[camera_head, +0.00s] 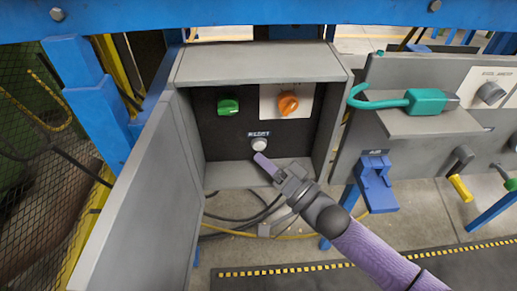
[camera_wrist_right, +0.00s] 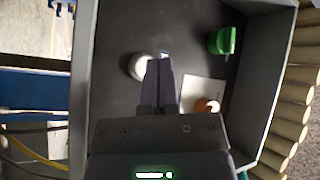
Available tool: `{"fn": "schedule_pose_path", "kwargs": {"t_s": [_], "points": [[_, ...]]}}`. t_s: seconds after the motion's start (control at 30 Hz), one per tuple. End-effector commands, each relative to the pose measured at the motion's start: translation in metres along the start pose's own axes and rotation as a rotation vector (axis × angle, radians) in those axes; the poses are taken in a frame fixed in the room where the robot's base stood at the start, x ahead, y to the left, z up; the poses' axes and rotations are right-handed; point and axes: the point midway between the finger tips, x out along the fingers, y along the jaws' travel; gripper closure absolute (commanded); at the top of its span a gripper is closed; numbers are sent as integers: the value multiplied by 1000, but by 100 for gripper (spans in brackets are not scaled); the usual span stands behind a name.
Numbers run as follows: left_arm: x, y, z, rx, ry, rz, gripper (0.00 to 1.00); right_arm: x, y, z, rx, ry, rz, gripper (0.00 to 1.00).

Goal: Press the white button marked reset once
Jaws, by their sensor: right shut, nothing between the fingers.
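The white reset button (camera_head: 259,144) is on the dark back panel of an open grey box, under a small label reading RESET. My right gripper (camera_head: 259,157) is shut and empty, its fingertips just below the button in the head view. In the right wrist view the white button (camera_wrist_right: 138,66) shows just left of the shut fingertips (camera_wrist_right: 160,62), partly covered by them. I cannot tell whether the tips touch it. My left gripper is not in view.
A green knob (camera_head: 228,107) and an orange knob (camera_head: 288,104) sit above the button in the box. The box's grey door (camera_head: 135,200) stands open at the left. A grey shelf with a teal plug (camera_head: 428,102) is on the right.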

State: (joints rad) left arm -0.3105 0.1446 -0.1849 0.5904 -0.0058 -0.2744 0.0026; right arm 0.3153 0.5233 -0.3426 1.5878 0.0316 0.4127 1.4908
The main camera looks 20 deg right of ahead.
Motion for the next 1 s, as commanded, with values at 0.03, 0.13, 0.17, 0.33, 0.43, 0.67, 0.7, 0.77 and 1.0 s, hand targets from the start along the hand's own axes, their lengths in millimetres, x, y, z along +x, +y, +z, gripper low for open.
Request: {"fn": "schedule_pose_path", "kwargs": {"t_s": [0.03, 0.13, 0.17, 0.33, 0.43, 0.67, 0.7, 0.77, 1.0], "points": [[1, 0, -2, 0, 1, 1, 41, 1, 2, -1, -1, 0, 1, 100], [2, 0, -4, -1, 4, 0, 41, 3, 2, -2, -1, 0, 2, 100], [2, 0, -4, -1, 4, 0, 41, 3, 2, -3, 0, 0, 2, 100], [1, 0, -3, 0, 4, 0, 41, 3, 2, -3, 0, 1, 1, 100], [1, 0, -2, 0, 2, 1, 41, 3, 2, -3, 0, 1, 1, 100], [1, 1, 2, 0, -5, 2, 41, 3, 2, -3, 0, 1, 1, 100], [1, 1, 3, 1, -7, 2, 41, 3, 2, -3, 0, 1, 1, 100], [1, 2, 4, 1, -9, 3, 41, 3, 2, -2, 0, 1, 1, 100], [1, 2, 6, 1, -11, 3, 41, 3, 2, -2, 0, 1, 1, 100]]}}
